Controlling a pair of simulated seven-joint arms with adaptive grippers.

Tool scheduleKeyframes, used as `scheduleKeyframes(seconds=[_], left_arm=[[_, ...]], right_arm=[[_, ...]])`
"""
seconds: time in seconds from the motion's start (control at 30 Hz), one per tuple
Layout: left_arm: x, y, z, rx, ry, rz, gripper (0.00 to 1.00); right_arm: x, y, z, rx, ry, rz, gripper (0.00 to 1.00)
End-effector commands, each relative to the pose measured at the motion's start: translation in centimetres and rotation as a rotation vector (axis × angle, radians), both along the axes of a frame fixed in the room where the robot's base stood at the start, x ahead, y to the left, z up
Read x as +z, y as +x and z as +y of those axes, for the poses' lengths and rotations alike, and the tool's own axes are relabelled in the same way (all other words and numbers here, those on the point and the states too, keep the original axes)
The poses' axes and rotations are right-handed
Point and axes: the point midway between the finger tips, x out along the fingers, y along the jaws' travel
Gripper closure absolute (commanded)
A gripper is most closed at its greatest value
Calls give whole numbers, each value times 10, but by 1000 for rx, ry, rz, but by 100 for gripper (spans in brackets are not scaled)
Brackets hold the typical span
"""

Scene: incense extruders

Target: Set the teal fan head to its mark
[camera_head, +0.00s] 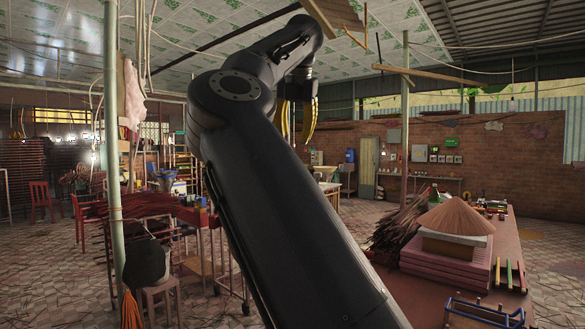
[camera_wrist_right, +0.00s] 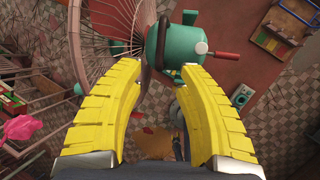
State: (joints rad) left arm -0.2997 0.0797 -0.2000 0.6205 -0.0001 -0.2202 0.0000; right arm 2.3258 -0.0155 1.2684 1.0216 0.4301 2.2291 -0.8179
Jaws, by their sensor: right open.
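The teal fan head (camera_wrist_right: 172,44) shows at the top middle of the right wrist view. It has a round wire cage (camera_wrist_right: 105,30) on its left and a red handle (camera_wrist_right: 222,56) sticking out to the right. My right gripper (camera_wrist_right: 160,72) is open, with its yellow fingertips apart just below the fan head in that view; I cannot tell whether they touch it. In the head view my right gripper (camera_head: 297,118) hangs high up, partly hidden by my arm. I cannot make out the fan head or its mark there. My left gripper is not in view.
A reddish table (camera_head: 493,270) at the right of the head view carries pink stacked blocks (camera_head: 447,262), a conical hat (camera_head: 457,217) and a blue rack (camera_head: 484,313). A green pole (camera_head: 113,130) stands at left. Red racks (camera_head: 170,222) and stools fill the left side.

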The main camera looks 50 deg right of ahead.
Motion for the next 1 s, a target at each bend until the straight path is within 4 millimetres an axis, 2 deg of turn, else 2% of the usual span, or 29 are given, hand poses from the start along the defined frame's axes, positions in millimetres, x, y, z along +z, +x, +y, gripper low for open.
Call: scheduleKeyframes(seconds=[0.2,0.5,0.7,1.0], left_arm=[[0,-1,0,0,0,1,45],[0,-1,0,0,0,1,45],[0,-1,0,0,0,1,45],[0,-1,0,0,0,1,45]], right_arm=[[-38,12,-11,-3,0,3,64],[-75,26,-23,-2,-1,2,64],[-87,30,-27,-3,0,1,64],[-91,32,-28,-1,-1,0,64]])
